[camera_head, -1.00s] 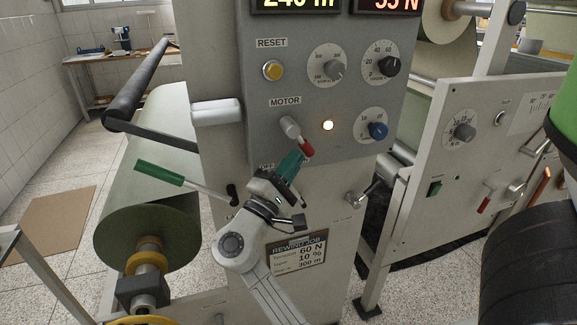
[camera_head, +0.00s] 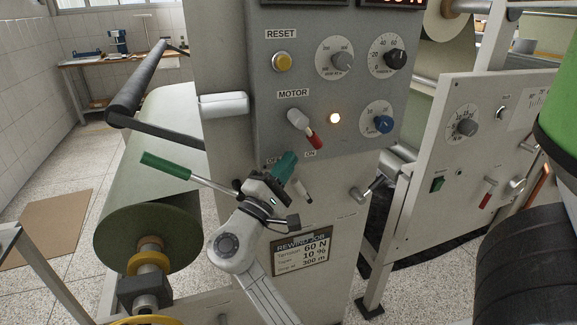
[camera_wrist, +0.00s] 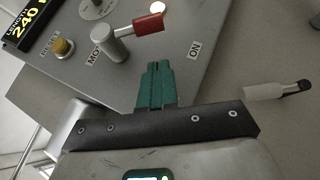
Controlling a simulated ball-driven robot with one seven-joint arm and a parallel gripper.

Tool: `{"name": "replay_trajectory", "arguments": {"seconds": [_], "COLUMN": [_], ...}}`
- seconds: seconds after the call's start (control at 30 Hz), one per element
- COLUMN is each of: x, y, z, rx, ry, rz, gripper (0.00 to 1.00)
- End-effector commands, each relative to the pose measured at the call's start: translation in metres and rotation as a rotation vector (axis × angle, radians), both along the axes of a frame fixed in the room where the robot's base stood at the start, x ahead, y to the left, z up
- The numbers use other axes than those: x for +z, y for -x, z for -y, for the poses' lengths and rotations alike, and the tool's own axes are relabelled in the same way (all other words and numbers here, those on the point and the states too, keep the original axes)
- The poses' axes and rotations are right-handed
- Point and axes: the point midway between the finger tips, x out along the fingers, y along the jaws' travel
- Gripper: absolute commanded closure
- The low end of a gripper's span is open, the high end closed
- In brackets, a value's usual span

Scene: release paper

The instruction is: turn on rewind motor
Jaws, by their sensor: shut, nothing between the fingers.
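The motor switch (camera_head: 296,119) is a grey knob with a red-tipped lever (camera_head: 315,141) on the grey panel under the MOTOR label. Its red tip points down and right, toward the ON label (camera_head: 310,154). The round lamp (camera_head: 335,118) beside it glows. My gripper (camera_head: 285,166), with green fingers, is shut and empty below the switch, apart from it, partly covering the OFF label. In the wrist view the green fingertips (camera_wrist: 156,68) are together, with the switch (camera_wrist: 110,45), its red tip (camera_wrist: 148,25) and the ON label (camera_wrist: 194,50) beyond them.
A yellow reset button (camera_head: 282,62) and dials, one blue (camera_head: 383,124), share the panel. A white lever with a dark tip (camera_head: 302,190) is close to my gripper. A green-handled lever (camera_head: 166,165) and a paper roll (camera_head: 150,225) are at the left.

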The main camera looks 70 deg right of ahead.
Motion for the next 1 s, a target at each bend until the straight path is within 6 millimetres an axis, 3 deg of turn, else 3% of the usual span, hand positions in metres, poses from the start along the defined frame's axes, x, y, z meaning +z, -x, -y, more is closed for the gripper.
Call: {"name": "replay_trajectory", "arguments": {"seconds": [0.6,1.0], "x": [-0.046,-0.050], "y": [-0.019,-0.020], "z": [-0.077,-0.086], "rx": [0.004,0.001], "ry": [0.001,0.000], "rz": [-0.001,-0.001], "gripper": [1.00,1.00]}}
